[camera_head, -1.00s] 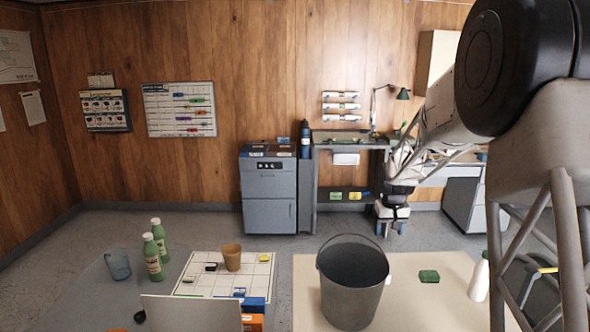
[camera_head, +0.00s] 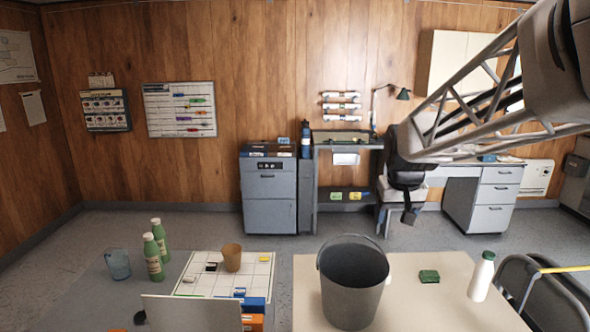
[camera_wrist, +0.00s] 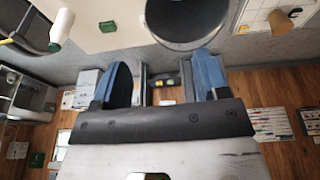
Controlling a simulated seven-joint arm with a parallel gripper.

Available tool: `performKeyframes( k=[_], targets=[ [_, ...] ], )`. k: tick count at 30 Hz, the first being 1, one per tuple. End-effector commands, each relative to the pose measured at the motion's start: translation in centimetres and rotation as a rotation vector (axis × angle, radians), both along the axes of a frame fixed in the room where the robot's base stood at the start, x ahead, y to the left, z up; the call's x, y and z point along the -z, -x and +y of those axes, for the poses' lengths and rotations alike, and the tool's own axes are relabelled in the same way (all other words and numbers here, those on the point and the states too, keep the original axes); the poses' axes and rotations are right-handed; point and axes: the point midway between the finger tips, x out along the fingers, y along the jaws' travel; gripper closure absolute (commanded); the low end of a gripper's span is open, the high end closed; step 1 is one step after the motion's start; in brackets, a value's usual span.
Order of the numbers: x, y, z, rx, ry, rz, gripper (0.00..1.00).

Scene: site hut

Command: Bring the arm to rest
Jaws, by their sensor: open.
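My gripper (camera_head: 408,213) hangs from my arm at the right of the head view, in the air beyond the light table (camera_head: 415,305) and its dark grey bucket (camera_head: 352,290). In the wrist view my gripper (camera_wrist: 160,85) shows two blue-grey fingers spread apart, with nothing between them. The bucket also shows in the wrist view (camera_wrist: 185,20), past the fingertips and apart from them.
A white bottle (camera_head: 481,278) and a green sponge (camera_head: 429,276) are on the light table. Two green bottles, a blue cup (camera_head: 118,264) and a brown cup (camera_head: 232,257) stand at the left. A grey cabinet (camera_head: 269,195) stands at the back wall.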

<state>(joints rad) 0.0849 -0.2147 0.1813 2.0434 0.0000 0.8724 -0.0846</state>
Motion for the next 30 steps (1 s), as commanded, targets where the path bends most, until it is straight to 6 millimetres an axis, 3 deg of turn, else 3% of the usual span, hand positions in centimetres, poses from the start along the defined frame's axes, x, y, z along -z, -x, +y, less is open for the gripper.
performKeyframes(
  k=[12, 30],
  targets=[
    [-3.6, 9.9, 2.1, -0.001, -0.002, -0.073, 0.32],
    [-4.6, 23.6, 4.3, -0.004, -0.012, -0.173, 0.32]
  ],
)
